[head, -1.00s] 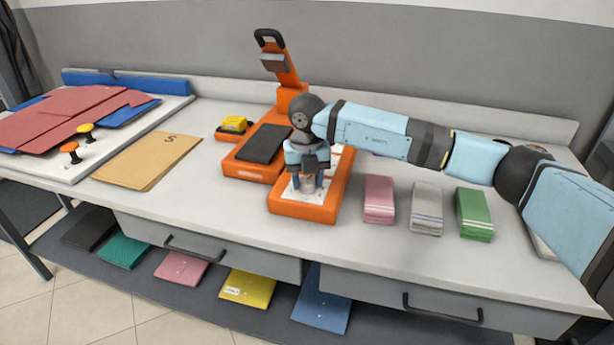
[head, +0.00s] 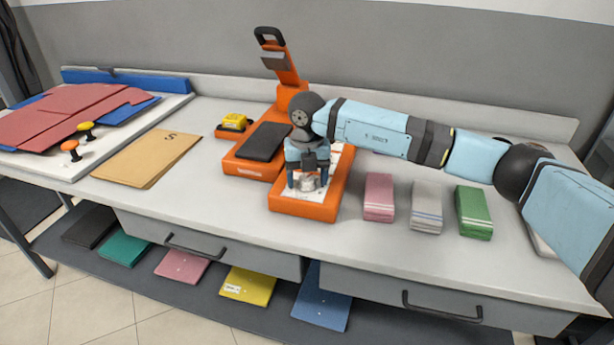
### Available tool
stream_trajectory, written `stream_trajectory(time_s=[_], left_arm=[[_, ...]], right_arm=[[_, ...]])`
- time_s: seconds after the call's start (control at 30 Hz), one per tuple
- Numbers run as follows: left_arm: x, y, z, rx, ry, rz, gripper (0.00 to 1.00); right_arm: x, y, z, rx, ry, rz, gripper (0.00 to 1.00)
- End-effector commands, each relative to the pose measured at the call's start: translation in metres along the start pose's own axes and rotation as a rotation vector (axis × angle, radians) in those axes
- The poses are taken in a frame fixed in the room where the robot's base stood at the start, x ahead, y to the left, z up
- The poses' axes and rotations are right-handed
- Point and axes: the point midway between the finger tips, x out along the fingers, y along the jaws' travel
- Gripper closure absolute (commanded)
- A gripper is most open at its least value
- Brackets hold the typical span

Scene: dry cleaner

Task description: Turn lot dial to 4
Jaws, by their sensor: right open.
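The lot dial (head: 308,184) is a small metallic knob on the white face of an orange box (head: 303,211) at the middle of the counter. My right gripper (head: 308,181) points down over it, one finger on each side of the dial. The gripper is open; I cannot tell whether the fingers touch the knob. The gripper hides the top of the dial, and its numbers are too small to read. My left gripper is not in view.
An orange press (head: 279,62) with a black pad (head: 264,142) stands just left and behind. Pink (head: 379,196), grey (head: 427,207) and green (head: 474,211) stacks lie to the right. A brown envelope (head: 147,158) and a board with red sheets (head: 70,117) lie left.

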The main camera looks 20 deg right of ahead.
Motion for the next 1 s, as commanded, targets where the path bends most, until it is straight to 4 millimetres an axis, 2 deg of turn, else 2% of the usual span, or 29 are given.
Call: stream_trajectory(time_s=[0.13,0.23,0.5,0.7,0.8,1.0], left_arm=[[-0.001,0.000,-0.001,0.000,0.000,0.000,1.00],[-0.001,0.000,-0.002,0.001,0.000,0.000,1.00],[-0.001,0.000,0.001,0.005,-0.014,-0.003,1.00],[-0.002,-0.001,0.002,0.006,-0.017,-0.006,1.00],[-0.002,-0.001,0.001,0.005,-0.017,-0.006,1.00],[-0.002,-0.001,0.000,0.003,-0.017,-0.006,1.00]], right_arm=[[-0.007,0.000,0.000,0.000,-0.001,0.001,0.32],[-0.022,0.000,0.001,0.000,-0.002,0.001,0.32],[-0.084,0.000,0.001,-0.001,-0.004,0.001,0.32],[-0.120,0.000,0.000,0.000,-0.002,0.000,0.32],[-0.131,0.000,0.000,0.000,-0.001,0.000,0.32],[-0.138,0.000,0.000,0.000,0.001,0.000,0.32]])
